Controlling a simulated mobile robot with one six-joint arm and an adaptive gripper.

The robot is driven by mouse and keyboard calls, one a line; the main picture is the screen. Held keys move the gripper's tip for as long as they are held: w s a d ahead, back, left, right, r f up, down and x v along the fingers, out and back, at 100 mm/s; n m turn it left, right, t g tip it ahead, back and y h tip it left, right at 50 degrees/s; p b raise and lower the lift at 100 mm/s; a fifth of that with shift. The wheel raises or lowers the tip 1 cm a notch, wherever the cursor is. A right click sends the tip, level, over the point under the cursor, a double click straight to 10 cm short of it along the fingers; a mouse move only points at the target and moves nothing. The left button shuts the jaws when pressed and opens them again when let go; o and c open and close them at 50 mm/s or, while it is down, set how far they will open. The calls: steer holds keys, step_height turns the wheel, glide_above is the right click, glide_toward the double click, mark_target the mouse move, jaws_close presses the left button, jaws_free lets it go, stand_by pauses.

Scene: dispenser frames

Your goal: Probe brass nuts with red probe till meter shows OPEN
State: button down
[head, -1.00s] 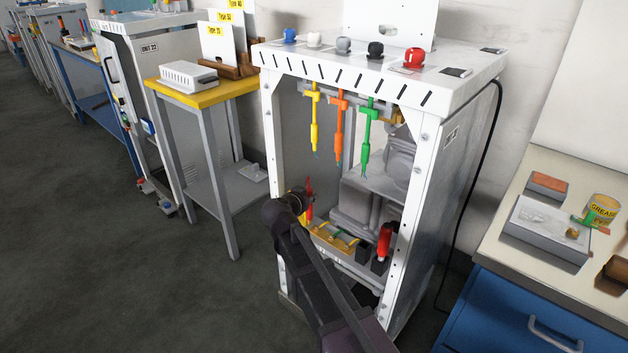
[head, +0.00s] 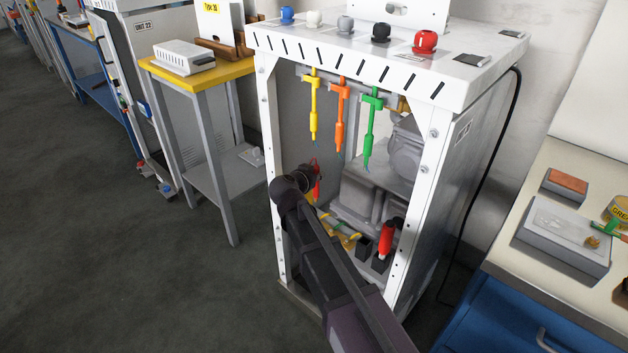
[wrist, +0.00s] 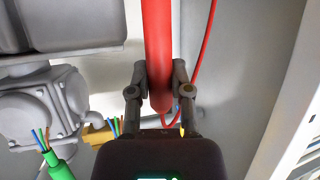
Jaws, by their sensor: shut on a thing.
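My gripper (wrist: 160,85) is shut on the red probe (wrist: 158,40), whose red lead (wrist: 204,50) runs beside it. In the head view, the red probe (head: 317,187) shows just past my wrist, inside the open white frame (head: 265,190); my arm hides the fingers there. A brass-coloured fitting (wrist: 98,136) shows at lower left in the wrist view, apart from the probe. Another brass-coloured part (head: 394,103) sits behind the green probe in the head view. I cannot make out separate nuts, the probe's tip or a meter reading.
Yellow (head: 314,108), orange (head: 340,115) and green (head: 370,130) probes hang under the frame's top. A red-and-black cylinder (head: 386,240) stands low inside. A yellow table (head: 205,80) is left, a blue-fronted bench (head: 510,300) right.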

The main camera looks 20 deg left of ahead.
mark_target(315, 196)
steer(key=shift+s+f+b, duration=0.1)
steer(key=shift+f+b, duration=1.1)
steer(key=shift+b, duration=0.05)
steer(key=shift+f+b, duration=2.7)
steer(key=shift+f+b, duration=0.3)
stand_by(0.8)
steer(key=shift+r, duration=0.1)
steer(key=shift+r+p, duration=2.45)
steer(key=shift+p, duration=0.1)
steer(key=shift+s, duration=0.1)
